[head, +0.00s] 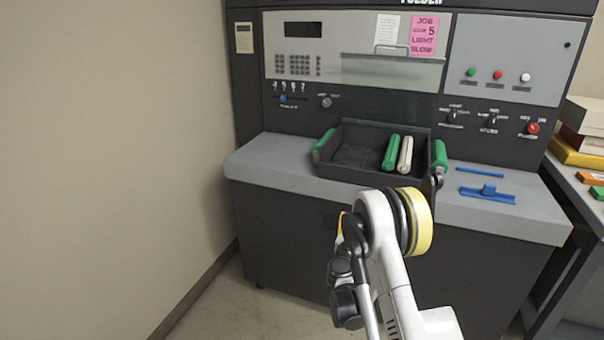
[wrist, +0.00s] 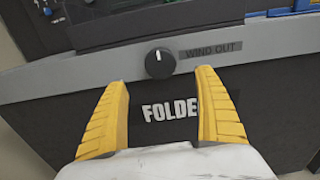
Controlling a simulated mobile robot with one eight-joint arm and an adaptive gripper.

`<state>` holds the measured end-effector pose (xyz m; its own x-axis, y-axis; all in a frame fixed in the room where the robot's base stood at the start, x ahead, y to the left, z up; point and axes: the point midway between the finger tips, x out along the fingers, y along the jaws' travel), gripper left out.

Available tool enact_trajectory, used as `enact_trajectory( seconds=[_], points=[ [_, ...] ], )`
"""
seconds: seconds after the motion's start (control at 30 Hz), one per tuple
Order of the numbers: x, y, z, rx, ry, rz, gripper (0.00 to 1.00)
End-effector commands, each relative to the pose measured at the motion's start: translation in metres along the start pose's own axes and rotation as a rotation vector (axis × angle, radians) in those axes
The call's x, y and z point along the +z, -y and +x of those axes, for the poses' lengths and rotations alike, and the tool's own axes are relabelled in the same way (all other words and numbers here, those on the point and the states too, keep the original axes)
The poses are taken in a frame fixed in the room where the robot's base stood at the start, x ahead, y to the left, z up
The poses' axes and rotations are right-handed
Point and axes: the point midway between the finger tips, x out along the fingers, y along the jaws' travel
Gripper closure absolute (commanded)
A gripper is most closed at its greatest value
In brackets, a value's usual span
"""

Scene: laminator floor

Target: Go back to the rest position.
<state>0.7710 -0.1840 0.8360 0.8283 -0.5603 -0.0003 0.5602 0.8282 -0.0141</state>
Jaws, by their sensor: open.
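My gripper (wrist: 161,76) shows in the wrist view with its two yellow fingers spread wide and nothing between them. It faces the dark front of the folder machine (wrist: 40,115) and its grey ledge edge. A black knob (wrist: 160,63) marked "WIND OUT" shows just beyond the fingertips; I cannot tell whether they touch anything. In the head view my white arm rises in front of the machine (head: 290,240) and hides most of the gripper; only a bit of yellow shows at its left.
A black tray (head: 352,160) on the grey ledge holds a green roller (head: 391,153) and a white roller (head: 405,154). Blue parts (head: 487,194) lie to its right. A side table with boxes (head: 585,140) stands at far right. A wall (head: 110,150) closes the left; some floor is clear.

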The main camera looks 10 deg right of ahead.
Motion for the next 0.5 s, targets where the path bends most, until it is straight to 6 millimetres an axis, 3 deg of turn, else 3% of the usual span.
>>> enact_trajectory(
  seconds=[0.13, 0.27, 0.5],
  points=[
    [0.019, 0.001, -0.001, -0.01, -0.024, 0.09, 0.19],
    [0.06, 0.007, -0.009, -0.045, -0.087, 0.323, 0.19],
    [0.135, 0.027, -0.059, -0.172, -0.248, 0.892, 0.19]
  ],
)
